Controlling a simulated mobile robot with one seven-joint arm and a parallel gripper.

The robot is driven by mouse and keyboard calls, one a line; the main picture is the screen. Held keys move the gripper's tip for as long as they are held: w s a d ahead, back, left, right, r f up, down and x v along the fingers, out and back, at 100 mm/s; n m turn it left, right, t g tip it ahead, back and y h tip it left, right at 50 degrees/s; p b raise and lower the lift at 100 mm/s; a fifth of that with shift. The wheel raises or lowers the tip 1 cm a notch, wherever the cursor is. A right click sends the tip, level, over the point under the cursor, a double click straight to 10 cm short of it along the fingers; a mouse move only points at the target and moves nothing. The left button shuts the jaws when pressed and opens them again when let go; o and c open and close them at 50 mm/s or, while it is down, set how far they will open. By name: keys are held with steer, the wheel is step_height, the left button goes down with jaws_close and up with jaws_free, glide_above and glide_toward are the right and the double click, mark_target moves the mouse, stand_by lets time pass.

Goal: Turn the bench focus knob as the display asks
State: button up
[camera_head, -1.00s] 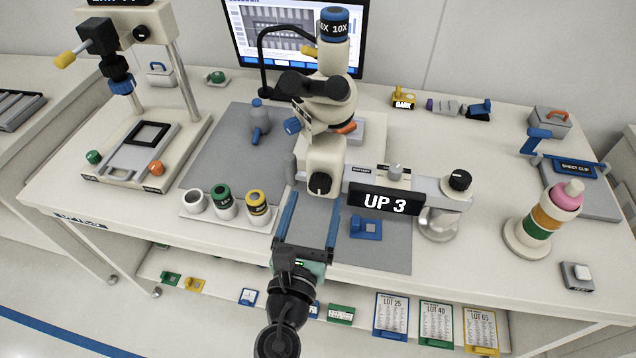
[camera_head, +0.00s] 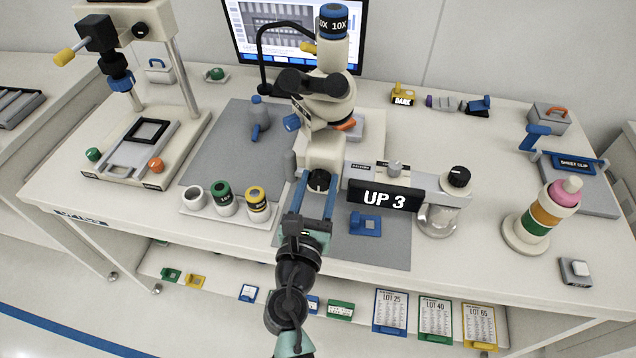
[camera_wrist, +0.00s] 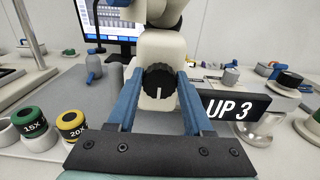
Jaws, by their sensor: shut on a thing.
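The black ridged focus knob (camera_head: 318,181) sits on the front of the cream microscope (camera_head: 322,150). In the wrist view the knob (camera_wrist: 160,82) shows a white mark pointing down. My gripper (camera_head: 315,188) has its two blue fingers on either side of the knob and is shut on it; the gripper (camera_wrist: 160,84) also shows in the wrist view. The black display (camera_head: 385,195) to the right of the knob reads "UP 3"; it also shows in the wrist view (camera_wrist: 232,108).
A tray (camera_head: 228,215) with several eyepieces stands left of my gripper. A blue holder (camera_head: 365,223) lies on the grey mat (camera_head: 390,250). A black-topped knob (camera_head: 458,177) and a stacked ring post (camera_head: 540,225) stand to the right. A monitor (camera_head: 290,35) is behind.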

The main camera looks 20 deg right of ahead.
jaws_close()
steer(key=shift+m, duration=0.3)
